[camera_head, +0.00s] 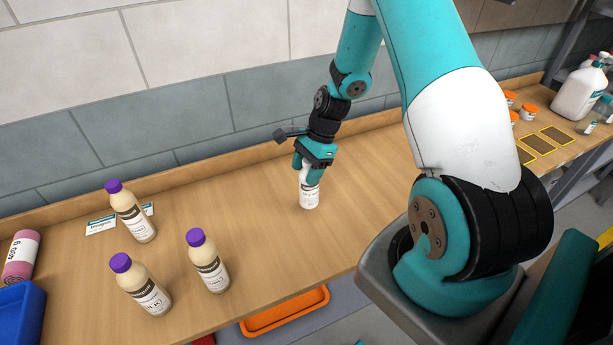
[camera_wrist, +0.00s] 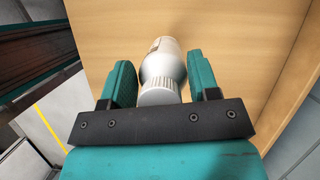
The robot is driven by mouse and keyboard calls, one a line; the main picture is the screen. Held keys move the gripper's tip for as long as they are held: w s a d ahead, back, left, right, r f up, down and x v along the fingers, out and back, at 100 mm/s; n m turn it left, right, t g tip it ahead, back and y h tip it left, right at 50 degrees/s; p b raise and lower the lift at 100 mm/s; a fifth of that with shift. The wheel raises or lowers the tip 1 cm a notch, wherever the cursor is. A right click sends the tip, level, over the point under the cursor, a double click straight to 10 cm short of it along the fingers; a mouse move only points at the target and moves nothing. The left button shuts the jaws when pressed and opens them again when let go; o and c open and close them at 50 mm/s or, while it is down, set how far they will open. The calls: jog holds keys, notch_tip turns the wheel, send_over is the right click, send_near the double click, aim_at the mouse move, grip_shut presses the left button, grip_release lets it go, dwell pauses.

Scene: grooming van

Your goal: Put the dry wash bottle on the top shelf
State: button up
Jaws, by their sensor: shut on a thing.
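A white bottle with a dark printed label (camera_head: 309,195) stands at the middle of the wooden counter, and I take it for the dry wash bottle. It looks upright, with its base at or very near the counter. My gripper (camera_head: 307,170) comes down on it from above and is shut on its upper part. In the wrist view the white bottle (camera_wrist: 163,70) lies between the two teal fingers of my gripper (camera_wrist: 163,82). The fingers hide part of its top in the head view. I cannot make out a top shelf in these frames.
Several cream bottles with purple caps (camera_head: 208,262) stand on the counter (camera_head: 260,235) at the left. A white jug (camera_head: 579,92) and small orange-lidded jars stand at the far right. An orange tray (camera_head: 285,311) is below.

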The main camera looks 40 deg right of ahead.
aim_at(301, 195)
jog(key=shift+f+p, duration=0.5)
jog(key=shift+f, duration=1.45)
jog(key=shift+f, duration=0.15)
jog(key=o, duration=1.4)
jog(key=shift+c, duration=0.2)
